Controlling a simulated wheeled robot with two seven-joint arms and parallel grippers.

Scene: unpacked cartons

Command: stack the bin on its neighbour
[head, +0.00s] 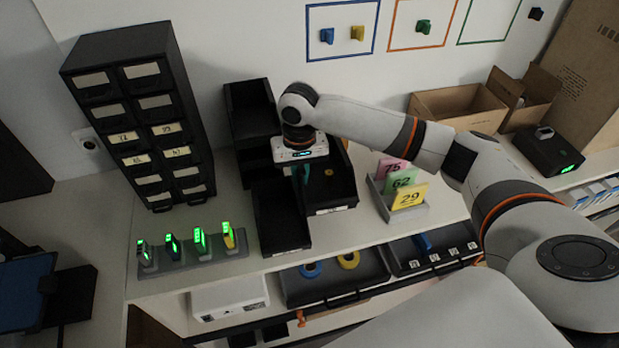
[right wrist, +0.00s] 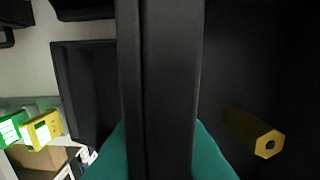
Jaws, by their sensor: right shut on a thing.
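Two black open bins stand side by side on the white counter: a left bin (head: 283,228) and a right bin (head: 336,208) with a pale front label. My right gripper (head: 304,174) reaches down between them, its teal fingers shut on a black wall. In the right wrist view that wall (right wrist: 160,80) runs between the teal fingertips (right wrist: 160,150). It seems to be the right bin's left wall. A yellow hexagonal piece (right wrist: 256,135) lies inside the right bin. I cannot tell whether that bin is clear of the counter. My left gripper is not in view.
More black bins (head: 250,110) stand behind. A tall drawer cabinet (head: 140,110) and a rack of green-lit devices (head: 190,255) are at left. A card holder (head: 400,208) with numbered cards is close at right. Open cartons (head: 455,108) are farther right.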

